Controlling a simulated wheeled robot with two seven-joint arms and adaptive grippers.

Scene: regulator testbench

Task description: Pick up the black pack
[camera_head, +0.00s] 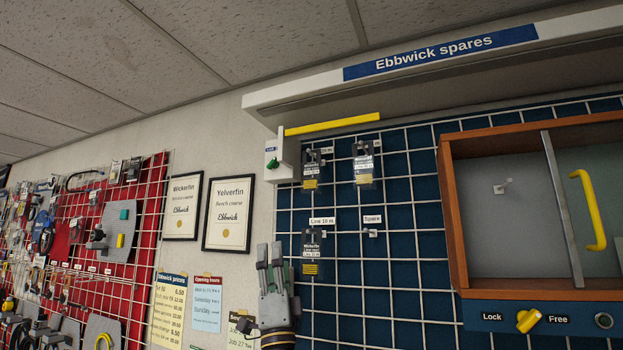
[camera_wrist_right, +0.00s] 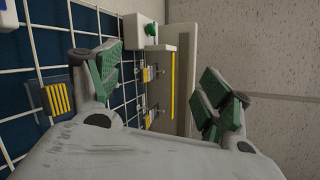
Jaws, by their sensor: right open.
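Several small dark packs hang on the blue-backed grid wall in the head view. An upper left pack (camera_head: 311,172) has a yellow lower part, an upper right pack (camera_head: 364,166) has a pale label, and a lower left pack (camera_head: 311,252) has yellow stripes. I cannot tell which one is meant as the black pack. My right gripper (camera_head: 270,256) points up, open and empty, just left of the lower pack. In the right wrist view, the striped pack (camera_wrist_right: 60,98) lies outside the open fingers (camera_wrist_right: 160,95), left of the left finger. My left gripper is not in view.
An empty hook (camera_head: 370,232) labelled Spare is right of the lower pack. A white box with a green knob (camera_head: 273,163) and a yellow bar (camera_head: 333,124) are above. A wood-framed cabinet (camera_head: 452,220) with a yellow handle (camera_head: 590,210) stands right.

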